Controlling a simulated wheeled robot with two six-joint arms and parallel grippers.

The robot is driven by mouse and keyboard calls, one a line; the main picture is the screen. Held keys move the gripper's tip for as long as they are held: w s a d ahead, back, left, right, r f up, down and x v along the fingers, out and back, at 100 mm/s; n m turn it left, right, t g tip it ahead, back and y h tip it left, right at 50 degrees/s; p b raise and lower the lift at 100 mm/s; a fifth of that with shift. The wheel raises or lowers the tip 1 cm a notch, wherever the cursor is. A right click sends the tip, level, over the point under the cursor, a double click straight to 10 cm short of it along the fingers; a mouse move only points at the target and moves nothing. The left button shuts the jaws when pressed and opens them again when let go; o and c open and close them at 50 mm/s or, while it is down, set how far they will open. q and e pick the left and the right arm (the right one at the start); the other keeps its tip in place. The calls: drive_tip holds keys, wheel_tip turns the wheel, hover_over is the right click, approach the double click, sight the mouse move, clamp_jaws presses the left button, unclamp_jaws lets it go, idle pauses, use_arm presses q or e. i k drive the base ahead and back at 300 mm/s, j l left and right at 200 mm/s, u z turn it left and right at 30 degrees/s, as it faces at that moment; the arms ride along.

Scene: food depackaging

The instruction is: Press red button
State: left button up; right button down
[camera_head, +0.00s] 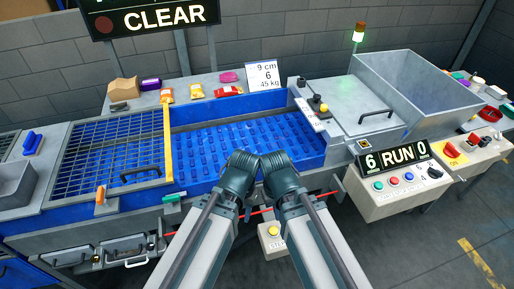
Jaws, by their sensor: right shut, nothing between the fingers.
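A control box (392,198) stands at the right below the sign reading "6 RUN 0". My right gripper (276,166) is shut and empty over the front edge of the blue tray, well left of the control box. My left gripper (241,168) is close beside it; its fingers are not clear. Neither gripper touches a button.
A red knob on a yellow plate (451,154) is right of the sign. A yellow button box (272,232) sits low behind my arms. The blue tray (210,150) is empty; a grid (110,150) lies left. A metal hopper (420,85) stands back right.

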sight(394, 181)
drive_tip(key=z, duration=1.35)
drive_tip(key=k+j+z, duration=0.1)
drive_tip(key=k+j, duration=0.3)
drive_tip(key=k, duration=0.15)
